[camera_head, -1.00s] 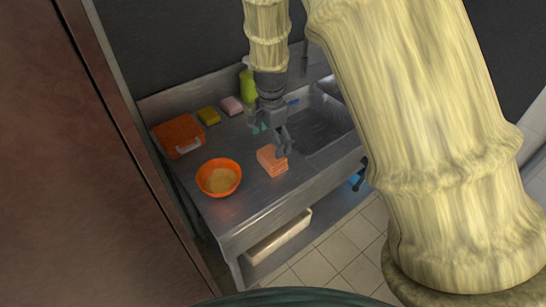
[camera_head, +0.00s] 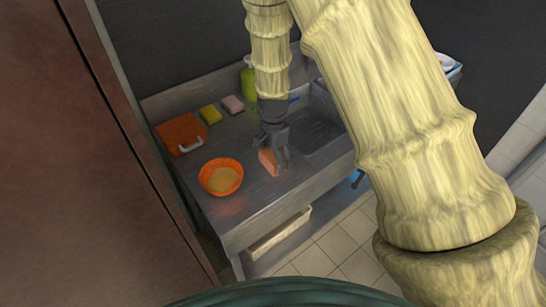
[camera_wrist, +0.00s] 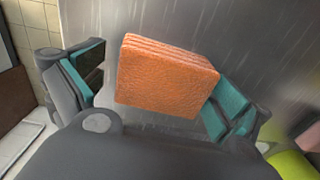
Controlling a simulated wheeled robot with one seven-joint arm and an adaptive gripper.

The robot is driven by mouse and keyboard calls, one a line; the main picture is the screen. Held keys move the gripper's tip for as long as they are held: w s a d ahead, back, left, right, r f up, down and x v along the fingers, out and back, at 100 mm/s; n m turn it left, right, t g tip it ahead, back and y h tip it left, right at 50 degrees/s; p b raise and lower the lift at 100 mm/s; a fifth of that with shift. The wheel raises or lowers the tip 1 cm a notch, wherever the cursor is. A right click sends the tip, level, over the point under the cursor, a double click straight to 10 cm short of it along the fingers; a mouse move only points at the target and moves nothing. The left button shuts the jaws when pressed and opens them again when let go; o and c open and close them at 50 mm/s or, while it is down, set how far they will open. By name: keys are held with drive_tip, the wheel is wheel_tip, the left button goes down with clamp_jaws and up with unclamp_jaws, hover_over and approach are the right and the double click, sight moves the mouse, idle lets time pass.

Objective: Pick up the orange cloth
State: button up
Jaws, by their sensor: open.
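The orange cloth (camera_head: 267,161) is a folded, layered block on the metal counter, just left of the sink. In the wrist view the cloth (camera_wrist: 168,75) lies between my two open finger pads, close to the right pad and with a gap to the left pad. My gripper (camera_head: 277,160) is open and low over the cloth, covering part of it in the head view. The gripper also shows in the wrist view (camera_wrist: 160,95). Whether a pad touches the cloth I cannot tell.
An orange bowl (camera_head: 221,177) stands left of the cloth on the counter (camera_head: 252,197). Behind are an orange box (camera_head: 181,133), a yellow sponge (camera_head: 210,114), a pink sponge (camera_head: 233,104) and a green bottle (camera_head: 248,82). The sink (camera_head: 322,125) lies right.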

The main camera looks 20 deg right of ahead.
drive_tip(key=shift+f, duration=0.2)
drive_tip(key=shift+c, duration=0.4)
drive_tip(key=c, duration=0.8)
drive_tip(key=shift+r, duration=0.1)
drive_tip(key=shift+w+r+b, duration=0.15)
drive_tip(key=shift+r+b, duration=0.2)
drive_tip(key=shift+r, duration=0.3)
drive_tip(key=shift+r+b, duration=1.2)
drive_tip(key=shift+r, duration=3.1)
